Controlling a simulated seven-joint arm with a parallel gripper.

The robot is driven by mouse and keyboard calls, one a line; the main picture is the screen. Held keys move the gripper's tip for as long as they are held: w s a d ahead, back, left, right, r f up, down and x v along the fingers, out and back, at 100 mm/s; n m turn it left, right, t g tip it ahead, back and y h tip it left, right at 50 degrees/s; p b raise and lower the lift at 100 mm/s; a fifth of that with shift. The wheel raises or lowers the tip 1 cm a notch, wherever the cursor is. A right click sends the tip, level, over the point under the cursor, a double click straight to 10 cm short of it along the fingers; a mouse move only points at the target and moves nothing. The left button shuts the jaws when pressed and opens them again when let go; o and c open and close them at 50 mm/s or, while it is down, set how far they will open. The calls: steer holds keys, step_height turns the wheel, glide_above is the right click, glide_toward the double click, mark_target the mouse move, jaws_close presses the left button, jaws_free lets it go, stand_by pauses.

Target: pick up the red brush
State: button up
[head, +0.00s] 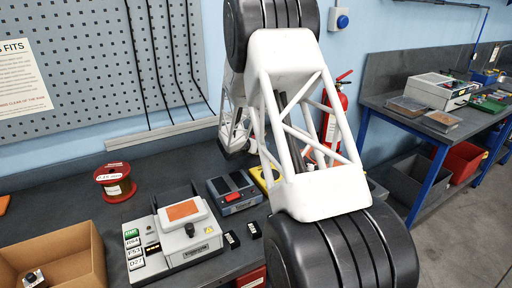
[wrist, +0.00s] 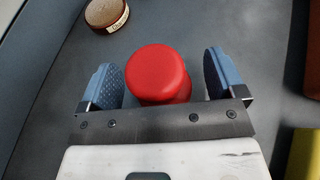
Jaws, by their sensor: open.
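In the wrist view, a red rounded object (wrist: 158,74), which I take to be the red brush, stands between the two blue finger pads of my gripper (wrist: 160,70). Its smooth top faces the camera, and no bristles show. The gripper is open, with a gap on each side of the red object; the gap looks narrower on the left. The lower part of the red object is hidden behind the gripper's dark crossbar. In the head view, my white and black arm hides the gripper and the brush.
A brown round piece with a label (wrist: 107,14) lies beyond the left finger. A yellow object (wrist: 304,155) is at lower right. On the bench stand a red spool (head: 115,182), a grey instrument (head: 188,240), a dark box with a red switch (head: 234,192) and a cardboard box (head: 62,250).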

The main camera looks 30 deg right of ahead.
stand_by(0.4)
steer(key=c, duration=1)
steer(key=shift+r, duration=0.1)
steer(key=shift+r, duration=4.95)
